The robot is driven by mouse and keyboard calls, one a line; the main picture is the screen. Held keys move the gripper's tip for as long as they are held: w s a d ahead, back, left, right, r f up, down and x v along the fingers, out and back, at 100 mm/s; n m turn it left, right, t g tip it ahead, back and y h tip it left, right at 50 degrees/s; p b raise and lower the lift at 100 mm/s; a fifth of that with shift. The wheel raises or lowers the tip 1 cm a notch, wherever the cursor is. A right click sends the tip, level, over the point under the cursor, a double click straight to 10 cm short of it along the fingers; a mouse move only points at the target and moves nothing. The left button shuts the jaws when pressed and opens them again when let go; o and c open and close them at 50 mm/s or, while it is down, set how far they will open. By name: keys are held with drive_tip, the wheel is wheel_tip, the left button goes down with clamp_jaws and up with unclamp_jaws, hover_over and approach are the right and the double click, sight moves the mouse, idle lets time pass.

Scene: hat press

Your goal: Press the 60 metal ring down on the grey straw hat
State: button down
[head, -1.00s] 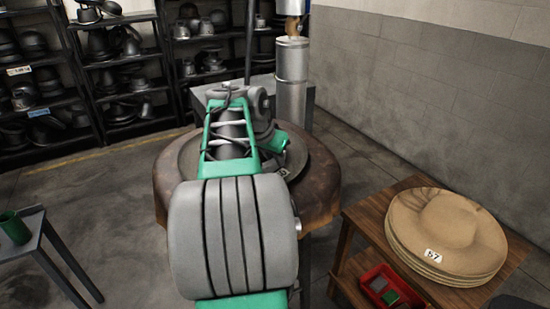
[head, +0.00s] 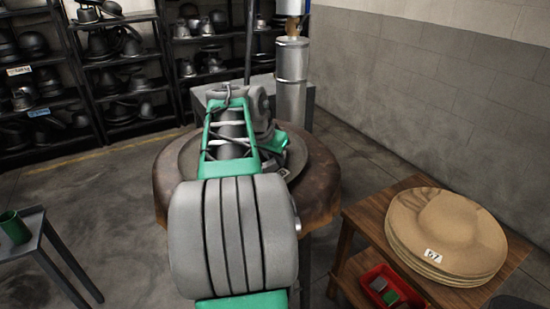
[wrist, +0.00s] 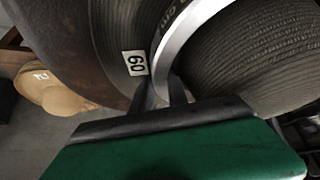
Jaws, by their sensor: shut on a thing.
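The silver metal ring (wrist: 183,37) shows as an arc in the wrist view, lying around the ribbed grey straw hat (wrist: 265,52). My gripper (wrist: 162,88) is shut on the ring's near edge, its two dark fingers at the rim. A white label reading 60 (wrist: 135,63) sits on the dark grey surface just outside the ring. Whether the ring is seated flat all round cannot be told. In the head view, my arm hides the ring and most of the hat; the grey brim (head: 188,155) shows at the arm's left.
The hat rests on a round table with a brown cover (head: 322,180). A wooden table (head: 362,212) at right holds stacked tan straw hats (head: 450,235) and a red tray (head: 372,290). A metal cylinder (head: 291,90) stands behind. A small table with a green cup (head: 14,228) is at left.

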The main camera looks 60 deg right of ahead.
drive_tip(key=shift+a+f, duration=0.1)
drive_tip(key=shift+f, duration=0.15)
drive_tip(key=shift+r+p, duration=1)
drive_tip(key=shift+r, duration=0.4)
wheel_tip(320, 180, up, 11)
drive_tip(key=p, duration=0.9)
drive_tip(key=shift+r, duration=0.2)
